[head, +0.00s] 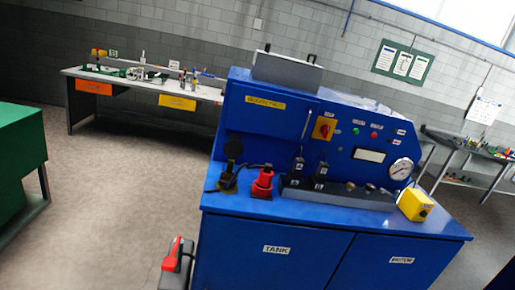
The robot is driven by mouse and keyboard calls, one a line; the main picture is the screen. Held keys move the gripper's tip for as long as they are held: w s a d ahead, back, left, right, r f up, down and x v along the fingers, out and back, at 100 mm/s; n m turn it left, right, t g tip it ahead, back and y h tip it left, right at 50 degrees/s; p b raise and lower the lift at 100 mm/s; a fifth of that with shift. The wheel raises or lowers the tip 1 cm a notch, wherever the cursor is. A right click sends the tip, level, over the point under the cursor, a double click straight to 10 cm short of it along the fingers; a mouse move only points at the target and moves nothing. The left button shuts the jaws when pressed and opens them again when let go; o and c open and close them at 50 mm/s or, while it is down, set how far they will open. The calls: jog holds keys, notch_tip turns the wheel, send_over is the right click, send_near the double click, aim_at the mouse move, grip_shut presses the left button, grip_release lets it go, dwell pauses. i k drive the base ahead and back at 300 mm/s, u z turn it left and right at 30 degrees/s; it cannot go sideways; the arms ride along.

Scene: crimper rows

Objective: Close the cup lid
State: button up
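On the left of the blue bench top stands a small black cup-like fitting (228,180). A round black piece (234,149) stands up above it and looks like its raised lid; at this size I cannot tell its exact angle. A red fitting (263,182) with a black lead stands just to its right. My gripper is not in view, so I cannot see its fingers or whether it holds anything.
The blue machine (280,248) carries black levers (297,170), a gauge (401,169) and a yellow box (415,205). A grey item with a red handle (172,254) stands at its lower left. A green cabinet (20,155) is at left. Floor between is clear.

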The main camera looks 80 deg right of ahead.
aim_at(233, 149)
jog(key=z, duration=0.6)
jog(key=i, duration=0.1)
jog(key=z, duration=1.1)
jog(key=k, duration=0.55)
jog(key=z, duration=0.05)
jog(key=i, duration=1.15)
jog(key=z, duration=0.35)
